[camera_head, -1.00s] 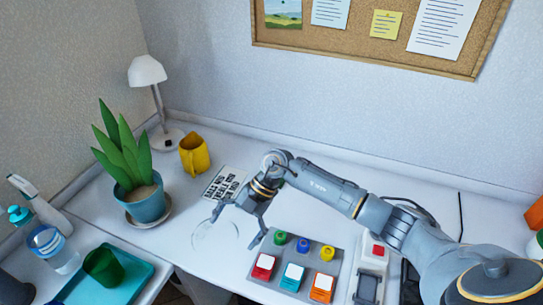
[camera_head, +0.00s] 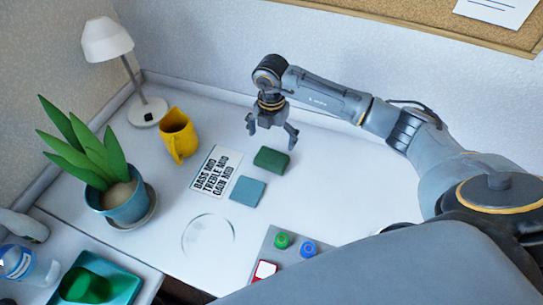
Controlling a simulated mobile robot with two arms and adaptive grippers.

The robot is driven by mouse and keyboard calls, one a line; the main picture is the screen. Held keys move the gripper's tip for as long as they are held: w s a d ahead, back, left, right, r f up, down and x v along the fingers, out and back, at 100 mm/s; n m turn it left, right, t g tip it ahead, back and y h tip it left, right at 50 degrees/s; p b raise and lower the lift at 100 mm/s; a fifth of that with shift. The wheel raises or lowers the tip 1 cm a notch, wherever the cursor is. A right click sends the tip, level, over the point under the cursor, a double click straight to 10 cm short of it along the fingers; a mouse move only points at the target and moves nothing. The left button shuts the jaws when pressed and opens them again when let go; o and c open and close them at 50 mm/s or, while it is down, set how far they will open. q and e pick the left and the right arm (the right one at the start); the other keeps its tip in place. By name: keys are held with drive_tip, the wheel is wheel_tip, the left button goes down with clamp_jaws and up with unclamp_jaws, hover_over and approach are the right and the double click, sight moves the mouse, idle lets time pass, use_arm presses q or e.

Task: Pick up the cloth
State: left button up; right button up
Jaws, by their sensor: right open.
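A flat teal square (camera_head: 247,191), which looks like the cloth, lies on the white desk just right of a printed card. A thicker dark green block (camera_head: 271,160), perhaps a sponge, lies just beyond it. My right gripper (camera_head: 271,138) is open and empty, fingers pointing down, above the desk behind the green block. It is apart from both the block and the teal square. My left gripper is not in view.
A clear round disc (camera_head: 208,236) and a button panel (camera_head: 262,252) are nearer. The desk right of the teal square is clear.

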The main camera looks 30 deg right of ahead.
sight(272, 157)
wheel_tip(272, 157, down, 4)
drive_tip(key=shift+r, duration=0.2)
wheel_tip(272, 157, down, 5)
drive_tip(key=shift+s+r+p, duration=0.1)
drive_tip(key=shift+r+p, duration=0.05)
drive_tip(key=shift+p, duration=0.6)
drive_tip(key=shift+f, duration=0.35)
drive_tip(key=c, duration=0.8)
